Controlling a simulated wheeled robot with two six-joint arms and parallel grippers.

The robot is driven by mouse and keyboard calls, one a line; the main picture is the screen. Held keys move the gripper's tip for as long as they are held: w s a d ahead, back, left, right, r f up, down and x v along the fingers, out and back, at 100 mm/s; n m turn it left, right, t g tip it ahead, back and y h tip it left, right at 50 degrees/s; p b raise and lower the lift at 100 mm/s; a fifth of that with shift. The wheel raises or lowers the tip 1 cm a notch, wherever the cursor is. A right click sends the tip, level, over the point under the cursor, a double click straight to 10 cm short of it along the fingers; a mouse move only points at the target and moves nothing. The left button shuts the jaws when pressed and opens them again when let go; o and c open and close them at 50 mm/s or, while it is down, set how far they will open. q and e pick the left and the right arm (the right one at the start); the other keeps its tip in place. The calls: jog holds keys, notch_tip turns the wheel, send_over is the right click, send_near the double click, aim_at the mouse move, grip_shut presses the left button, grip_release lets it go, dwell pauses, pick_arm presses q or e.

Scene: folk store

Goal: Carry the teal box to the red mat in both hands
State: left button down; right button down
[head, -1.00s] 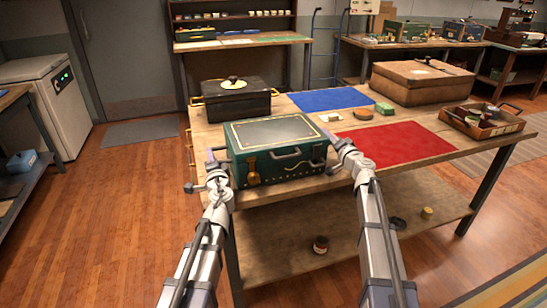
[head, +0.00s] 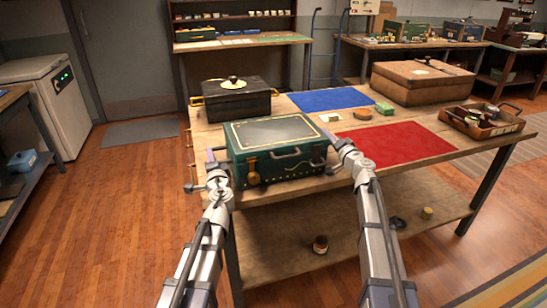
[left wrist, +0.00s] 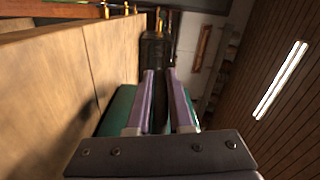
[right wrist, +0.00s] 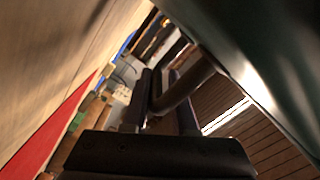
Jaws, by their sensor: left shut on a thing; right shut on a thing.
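The teal box (head: 245,142), with a dark framed lid and brass fittings on its front, is upright at the near left part of the wooden table. I cannot tell whether its bottom touches the table. The red mat (head: 397,144) lies flat to its right, bare. My left gripper (head: 212,160) is shut at the box's left side; in the left wrist view teal (left wrist: 118,108) shows beside the fingers. My right gripper (head: 337,144) is shut at the box's right side; in the right wrist view its fingers close on a bar-like handle (right wrist: 187,87). The left grip point is partly hidden.
A black box (head: 233,104) stands behind the teal box. A blue mat (head: 330,99) lies at the back. A small green block (head: 384,108) and a brown round item (head: 362,115) lie between the mats. A brown case (head: 420,87) and a tray (head: 482,126) stand to the right.

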pick_arm(q)
jog(key=shift+a+r, duration=0.1)
jog(key=shift+a, duration=0.05)
pick_arm(e)
jog(key=shift+s+d, duration=0.1)
jog(key=shift+d, duration=0.1)
